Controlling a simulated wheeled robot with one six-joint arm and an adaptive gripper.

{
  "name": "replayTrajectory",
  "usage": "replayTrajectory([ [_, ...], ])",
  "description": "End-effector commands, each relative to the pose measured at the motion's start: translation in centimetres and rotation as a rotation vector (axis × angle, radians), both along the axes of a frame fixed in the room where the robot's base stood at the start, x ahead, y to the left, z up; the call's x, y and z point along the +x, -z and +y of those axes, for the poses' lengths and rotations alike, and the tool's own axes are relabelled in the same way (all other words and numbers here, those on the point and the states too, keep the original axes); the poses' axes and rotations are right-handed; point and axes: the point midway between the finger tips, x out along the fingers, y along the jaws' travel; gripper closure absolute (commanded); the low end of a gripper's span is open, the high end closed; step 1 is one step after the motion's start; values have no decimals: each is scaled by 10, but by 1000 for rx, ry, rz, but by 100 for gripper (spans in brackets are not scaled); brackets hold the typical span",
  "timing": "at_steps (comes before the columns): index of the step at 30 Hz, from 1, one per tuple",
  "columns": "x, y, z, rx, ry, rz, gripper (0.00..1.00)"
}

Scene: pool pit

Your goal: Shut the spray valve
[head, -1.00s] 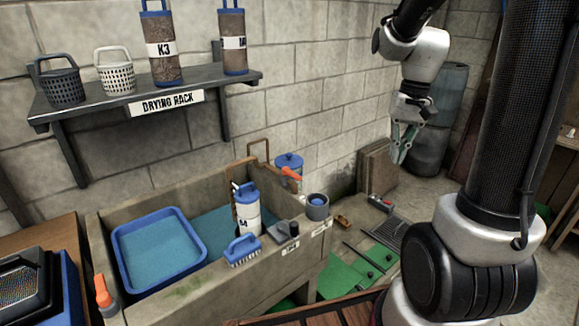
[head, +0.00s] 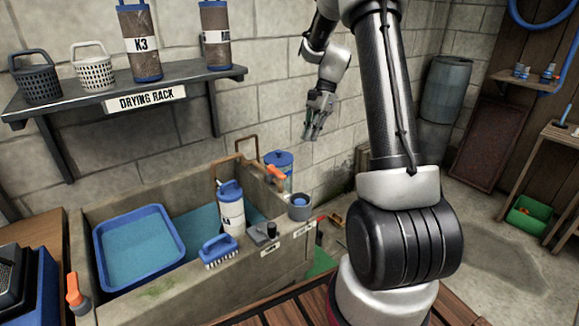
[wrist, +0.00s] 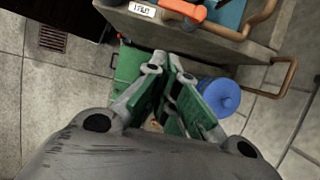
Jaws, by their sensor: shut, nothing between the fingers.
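An orange lever handle (head: 277,173) shows at the right end of the stone sink, near a brown pipe loop (head: 247,146). In the wrist view an orange handle (wrist: 183,9) lies at the top, beside a copper pipe (wrist: 225,31). A second orange handle (head: 74,289) stands at the sink's front left corner. I cannot tell from the labels which is the spray valve. My gripper (head: 312,134) is up in the air by the wall, above and right of the sink's right end. Its green-padded fingers (wrist: 172,62) are shut and empty, apart from both handles.
The sink (head: 160,290) holds a blue tray (head: 182,250) and a white-and-blue bottle (head: 231,212). A blue-lidded canister (head: 279,160) stands behind. The drying rack (head: 110,92) juts from the wall.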

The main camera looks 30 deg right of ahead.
Motion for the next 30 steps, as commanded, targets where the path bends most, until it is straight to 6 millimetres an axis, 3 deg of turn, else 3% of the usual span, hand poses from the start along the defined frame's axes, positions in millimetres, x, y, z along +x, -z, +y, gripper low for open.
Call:
replayTrajectory([
  [10,-1,7,3,0,-3,0,100],
  [14,-3,25,10,0,-5,2,100],
  [25,-9,97,38,1,-5,2,100],
  [30,-13,93,64,-1,-6,-1,100],
])
